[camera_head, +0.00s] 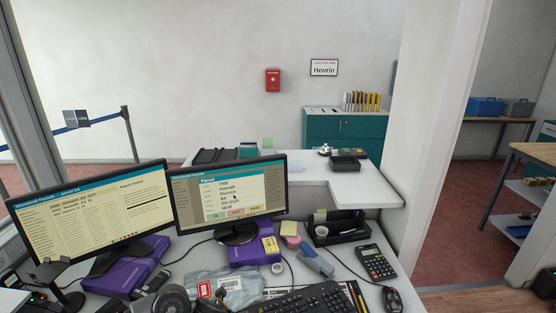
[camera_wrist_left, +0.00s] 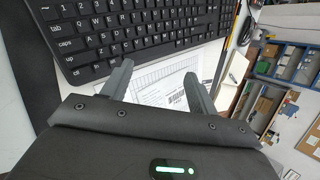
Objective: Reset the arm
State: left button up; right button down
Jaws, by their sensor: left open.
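My left gripper (camera_wrist_left: 158,72) shows in the left wrist view with its two dark fingers spread apart and nothing between them. Beyond the fingers lie a printed paper sheet with a barcode (camera_wrist_left: 160,88) and a black keyboard (camera_wrist_left: 140,28). In the head view the keyboard (camera_head: 312,300) is at the bottom edge of the desk. I cannot make out my left gripper for sure in the head view. My right gripper is in neither view.
Two monitors (camera_head: 92,212) (camera_head: 230,192) stand on the desk. A grey parcel bag (camera_head: 236,287), a calculator (camera_head: 376,262), a mouse (camera_head: 392,299) and a black desk organiser (camera_head: 341,230) crowd the front. The white counter (camera_head: 366,187) behind has some bare surface.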

pick_arm(q)
jog(key=s+d+r+n+t+h, duration=0.1)
jog(key=s+d+r+n+t, duration=0.1)
jog(key=s+d+n, duration=0.4)
jog(key=s+a+f+n+g+y, duration=0.2)
jog(key=s+a+n+y, duration=0.5)
jog(key=s+a+n, duration=1.8)
notch_tip(320, 180, down, 33)
jog(key=w+d+n+g+b, duration=0.1)
jog(key=w+n+g+b, duration=0.1)
jog(key=b, duration=0.4)
jog(key=s+a+f+b, duration=0.2)
jog(key=s+f+b, duration=0.2)
jog(key=s+f, duration=1.2)
notch_tip(320, 180, down, 3)
jog(key=shift+s+a+r+g, duration=0.1)
jog(key=shift+s+a+g, duration=0.15)
jog(key=shift+a+g, duration=0.15)
